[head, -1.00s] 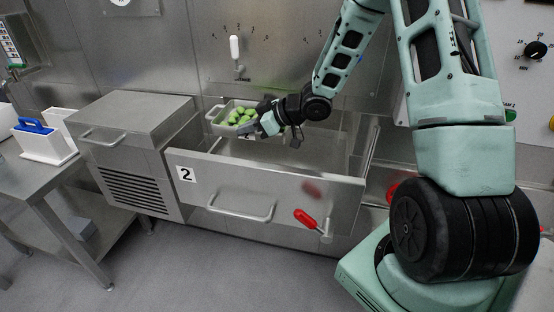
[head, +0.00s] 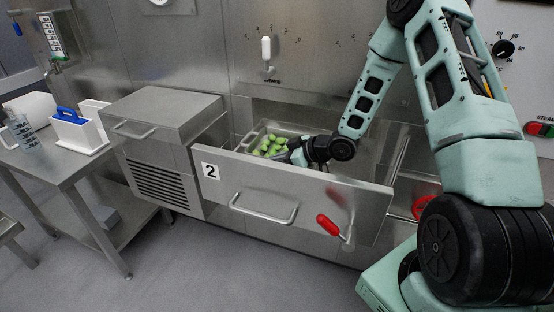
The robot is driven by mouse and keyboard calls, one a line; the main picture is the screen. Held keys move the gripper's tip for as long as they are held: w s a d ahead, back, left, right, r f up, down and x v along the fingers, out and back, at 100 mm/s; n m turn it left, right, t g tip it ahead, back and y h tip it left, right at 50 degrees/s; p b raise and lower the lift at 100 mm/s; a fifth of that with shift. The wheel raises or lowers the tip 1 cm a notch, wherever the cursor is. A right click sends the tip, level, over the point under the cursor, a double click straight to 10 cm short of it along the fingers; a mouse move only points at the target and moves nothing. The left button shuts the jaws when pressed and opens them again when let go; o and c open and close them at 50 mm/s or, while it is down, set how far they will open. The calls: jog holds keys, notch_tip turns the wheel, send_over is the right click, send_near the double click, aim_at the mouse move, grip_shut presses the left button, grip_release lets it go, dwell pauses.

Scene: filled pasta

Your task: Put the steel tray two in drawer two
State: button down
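Drawer two (head: 300,187) is pulled open, with a "2" label on its front. The steel tray (head: 246,139), with several green filled pasta pieces in it, sits low inside the left part of the drawer opening. The drawer front hides its near lower side, so I cannot tell whether it touches the drawer floor. My gripper (head: 297,156) is at the tray's right end, just behind the drawer front. Its fingertips are mostly hidden, but it appears shut on the tray's edge, since the two moved down together.
The drawer's right part is empty beside my arm. A red-handled lever (head: 328,225) is on the drawer front near its handle (head: 263,211). A steel cabinet (head: 160,112) stands left, and a side table (head: 62,163) holds a white box with a blue handle (head: 72,117).

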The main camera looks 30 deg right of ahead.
jog(key=shift+f, duration=0.1)
jog(key=c, duration=1.6)
grip_release()
jog(key=shift+c, duration=0.2)
jog(key=shift+s+r, duration=0.1)
jog(key=shift+r, duration=0.1)
jog(key=v, duration=1.1)
jog(key=shift+s+d+r, duration=0.15)
jog(key=shift+s+d, duration=0.05)
jog(key=shift+s, duration=0.1)
